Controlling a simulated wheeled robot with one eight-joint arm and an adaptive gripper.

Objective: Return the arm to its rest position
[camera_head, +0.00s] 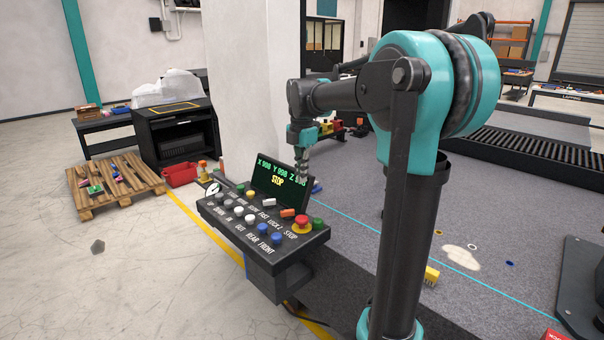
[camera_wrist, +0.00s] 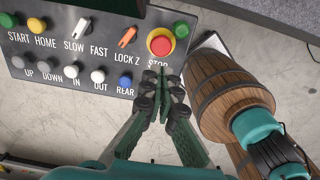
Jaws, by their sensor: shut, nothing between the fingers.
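My arm stands at the right of centre in the head view, raised and bent, with its forearm reaching left. My gripper (camera_head: 303,168) points down in front of the control panel's dark screen, above the panel's far right part. In the wrist view my gripper (camera_wrist: 162,82) is shut, its dark fingertips together and empty. The tips show just below the red stop button (camera_wrist: 160,42) and right of the blue REAR button. I cannot tell the exact height of the tips above the panel.
The control panel (camera_head: 240,228) carries several buttons; its screen (camera_head: 279,191) reads STOP. A pale pillar (camera_head: 250,80) rises behind it. A pallet (camera_head: 135,193) and a red bin (camera_head: 180,175) lie left. In the wrist view a barrel-like wooden shape (camera_wrist: 225,85) is close right of the fingers.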

